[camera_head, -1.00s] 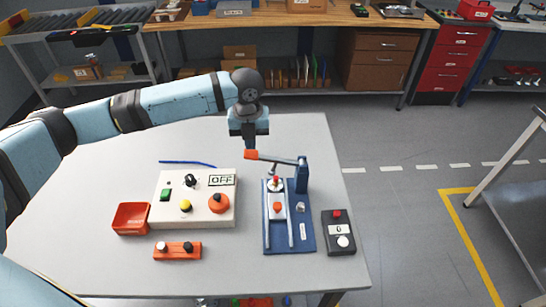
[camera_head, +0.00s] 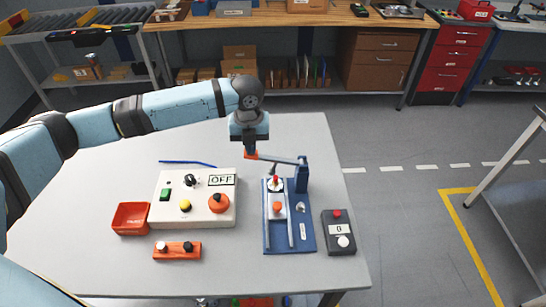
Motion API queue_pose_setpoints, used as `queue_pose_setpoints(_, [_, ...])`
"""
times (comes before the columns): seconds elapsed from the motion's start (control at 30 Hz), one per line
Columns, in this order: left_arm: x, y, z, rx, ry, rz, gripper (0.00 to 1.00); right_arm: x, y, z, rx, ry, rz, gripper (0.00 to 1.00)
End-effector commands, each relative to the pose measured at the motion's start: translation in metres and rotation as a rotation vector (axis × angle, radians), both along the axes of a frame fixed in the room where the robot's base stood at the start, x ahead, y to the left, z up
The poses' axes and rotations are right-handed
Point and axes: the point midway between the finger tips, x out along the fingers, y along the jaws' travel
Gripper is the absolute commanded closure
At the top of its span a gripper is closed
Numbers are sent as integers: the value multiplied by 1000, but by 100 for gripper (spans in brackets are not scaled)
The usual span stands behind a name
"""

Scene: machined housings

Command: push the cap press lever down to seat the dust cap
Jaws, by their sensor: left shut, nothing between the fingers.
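The cap press (camera_head: 304,238) is a blue base with a blue post at its back right and two pale rails along it. Its lever (camera_head: 281,160) runs from the post to the left, roughly level, and ends in an orange grip. My left gripper (camera_head: 250,155) is shut and points down at the orange grip, hiding part of it; it looks to touch it, but I cannot be sure. A red-topped part (camera_head: 275,182) stands under the lever. An orange-red piece (camera_head: 277,207) sits in the pale holder between the rails. My right gripper is out of view.
A white control box (camera_head: 170,211) with buttons and an OFF display lies left of the press. A red bin (camera_head: 131,219), an orange two-knob block (camera_head: 177,251), a blue rod (camera_head: 187,163) and a dark button box (camera_head: 338,232) are also on the table (camera_head: 230,275).

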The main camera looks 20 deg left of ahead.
Motion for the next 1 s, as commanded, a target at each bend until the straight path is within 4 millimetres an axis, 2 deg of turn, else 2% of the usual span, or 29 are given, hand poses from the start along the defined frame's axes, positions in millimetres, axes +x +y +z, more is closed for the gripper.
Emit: queue_pose_setpoints(1.0, [0,0,-42,0,1,0,100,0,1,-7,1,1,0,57])
